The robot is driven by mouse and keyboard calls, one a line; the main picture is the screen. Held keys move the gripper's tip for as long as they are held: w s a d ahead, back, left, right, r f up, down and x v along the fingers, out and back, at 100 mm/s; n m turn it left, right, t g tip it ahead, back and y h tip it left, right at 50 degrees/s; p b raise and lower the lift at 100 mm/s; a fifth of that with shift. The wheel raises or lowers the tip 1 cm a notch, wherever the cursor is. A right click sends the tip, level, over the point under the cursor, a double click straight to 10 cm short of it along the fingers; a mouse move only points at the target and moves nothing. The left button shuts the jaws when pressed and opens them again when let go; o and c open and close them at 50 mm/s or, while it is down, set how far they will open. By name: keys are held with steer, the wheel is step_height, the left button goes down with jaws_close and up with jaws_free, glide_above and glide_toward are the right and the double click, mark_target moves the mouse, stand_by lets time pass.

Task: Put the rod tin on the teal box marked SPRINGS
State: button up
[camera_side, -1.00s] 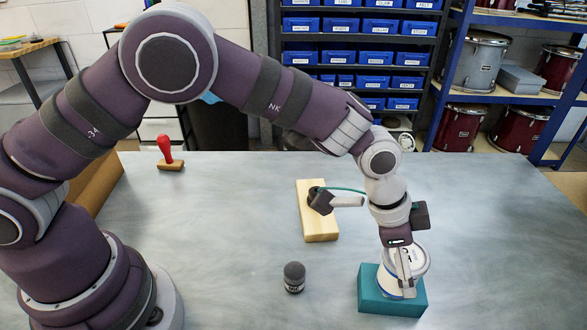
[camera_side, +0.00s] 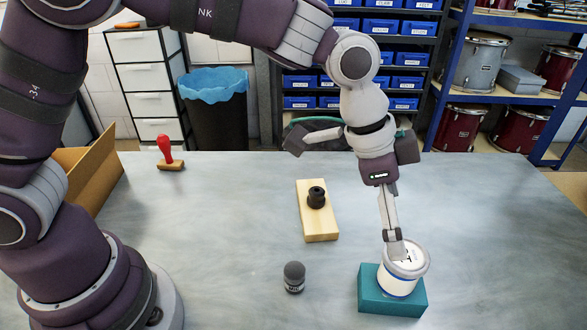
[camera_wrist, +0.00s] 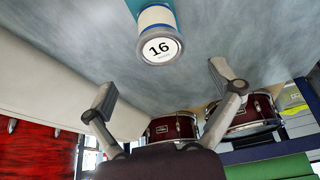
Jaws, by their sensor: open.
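A white tin (camera_side: 402,272) with a blue band and a pale round lid stands upright on the teal box (camera_side: 392,303) at the front right of the bench. In the wrist view the lid of the tin (camera_wrist: 160,47) reads 16, and a corner of the teal box (camera_wrist: 133,6) shows beside it. No SPRINGS marking is readable on the box. My gripper (camera_side: 394,245) is above the tin in the side view, and its fingertips overlap the lid there. In the wrist view my gripper (camera_wrist: 161,80) has its fingers spread wide with nothing between them, and the tin is apart from them.
A wooden block (camera_side: 318,222) with a black round piece (camera_side: 316,197) lies left of the teal box. A small dark jar (camera_side: 294,278) stands nearer the front. A red-handled stamp (camera_side: 168,155) and a cardboard box (camera_side: 92,172) are at the left. The bench between is clear.

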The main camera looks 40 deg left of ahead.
steer(key=s+a+r+n+t+y, duration=0.1)
steer(key=s+a+r+n, duration=0.1)
steer(key=a+r+n, duration=0.3)
steer(key=s+a+r+t+y, duration=0.1)
steer(key=s+a+r, duration=0.2)
steer(key=a, duration=0.5)
steer(key=s+a+f+n+t+y, duration=0.1)
steer(key=s+a+n, duration=0.5)
steer(key=s+a, duration=0.1)
steer(key=shift+s+a+f+y, duration=0.3)
steer(key=shift+s+f+y, duration=0.05)
steer(key=shift+s+y, duration=0.05)
